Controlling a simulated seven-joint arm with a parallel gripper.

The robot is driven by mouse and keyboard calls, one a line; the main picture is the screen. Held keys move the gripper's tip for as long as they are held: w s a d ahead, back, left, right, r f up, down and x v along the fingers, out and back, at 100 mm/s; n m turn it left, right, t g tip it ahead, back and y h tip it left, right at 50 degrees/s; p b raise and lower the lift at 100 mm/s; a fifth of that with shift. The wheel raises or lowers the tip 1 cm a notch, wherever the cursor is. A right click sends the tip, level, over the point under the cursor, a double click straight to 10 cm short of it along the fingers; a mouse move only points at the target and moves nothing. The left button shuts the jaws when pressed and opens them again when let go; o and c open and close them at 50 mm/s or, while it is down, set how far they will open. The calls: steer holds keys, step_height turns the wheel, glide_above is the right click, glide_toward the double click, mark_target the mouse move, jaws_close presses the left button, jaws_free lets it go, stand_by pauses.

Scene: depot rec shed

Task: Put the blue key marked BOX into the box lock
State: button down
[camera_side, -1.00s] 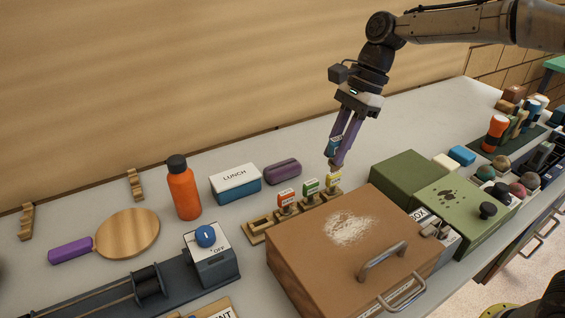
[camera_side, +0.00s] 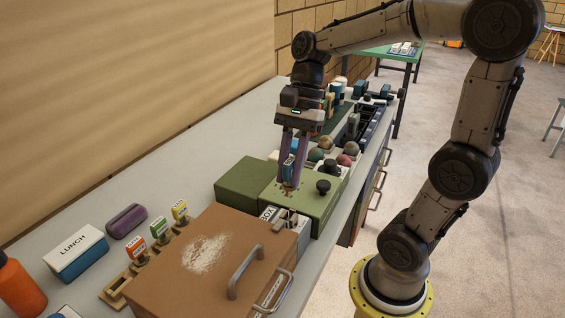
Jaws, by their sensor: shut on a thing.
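My gripper (camera_side: 292,180), pointing down, is shut on the blue key (camera_side: 288,167), whose blue tag shows between the purple fingers. Any marking on the tag is too small to read. The gripper is in front of or over the green box (camera_side: 305,200) with a black knob; the gap between them is hard to judge. A grey block with a BOX label (camera_side: 267,213) and metal lock parts (camera_side: 290,216) stands nearer the camera, between the green box and the brown case. The keyhole is not clearly visible. The key's lower end is hard to make out.
A brown case (camera_side: 190,270) with a metal handle fills the foreground. Beside it a wooden rack (camera_side: 115,290) holds orange, green and yellow keys. A LUNCH box (camera_side: 76,252), purple case (camera_side: 127,221) and orange bottle (camera_side: 18,290) stand left. Coloured balls (camera_side: 330,165) lie behind the green box.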

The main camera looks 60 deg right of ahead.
mark_target(290, 192)
steer(key=shift+f, duration=2.45)
steer(key=shift+f, duration=1.15)
stand_by(0.6)
steer(key=c, duration=0.7)
jaws_free()
steer(key=v, duration=1.4)
steer(key=shift+f, duration=0.1)
